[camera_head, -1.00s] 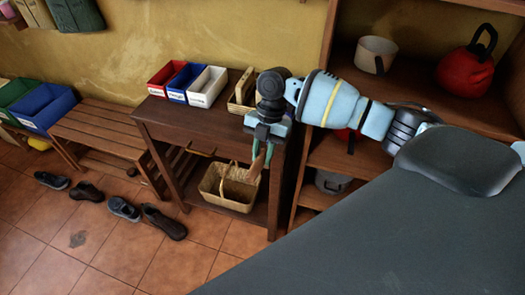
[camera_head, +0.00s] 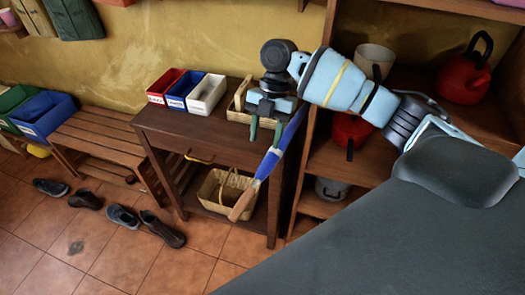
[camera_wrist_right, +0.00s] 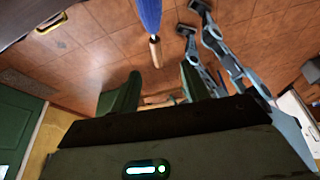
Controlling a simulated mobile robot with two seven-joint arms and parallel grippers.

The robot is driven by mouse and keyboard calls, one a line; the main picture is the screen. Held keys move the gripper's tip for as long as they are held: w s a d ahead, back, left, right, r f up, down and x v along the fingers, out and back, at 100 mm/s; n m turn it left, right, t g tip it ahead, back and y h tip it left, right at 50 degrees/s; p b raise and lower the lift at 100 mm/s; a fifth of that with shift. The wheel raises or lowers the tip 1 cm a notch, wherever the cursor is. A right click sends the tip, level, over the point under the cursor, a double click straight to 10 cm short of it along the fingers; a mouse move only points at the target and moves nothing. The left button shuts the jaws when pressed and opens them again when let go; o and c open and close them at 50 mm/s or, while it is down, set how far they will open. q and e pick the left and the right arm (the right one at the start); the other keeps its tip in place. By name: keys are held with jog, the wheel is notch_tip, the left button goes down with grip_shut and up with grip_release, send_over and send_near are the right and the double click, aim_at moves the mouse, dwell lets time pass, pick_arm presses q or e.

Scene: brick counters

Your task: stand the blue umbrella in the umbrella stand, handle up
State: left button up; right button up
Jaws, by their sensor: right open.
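The blue umbrella (camera_head: 273,157) slants beside the dark side table's right end, in the head view, its pale wooden end (camera_head: 240,207) low and to the left. Its upper end is by my right gripper (camera_head: 265,131), which is open with its fingers pointing down. The umbrella passes close to the right finger; I cannot tell if they touch. In the right wrist view the umbrella (camera_wrist_right: 149,14) comes in from the top, beyond the gap between the open fingers (camera_wrist_right: 152,88). What holds it up is not clear. I cannot make out an umbrella stand. My left gripper is out of view.
The side table (camera_head: 205,128) carries red, blue and white bins (camera_head: 207,95) and a basket; another basket (camera_head: 210,193) sits on its low shelf. A slatted bench (camera_head: 97,135) and shoes (camera_head: 122,216) are left. Shelves with a red kettle (camera_head: 465,72) stand right.

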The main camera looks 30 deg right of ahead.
jog(key=shift+v, duration=2.55)
jog(key=shift+f, duration=0.1)
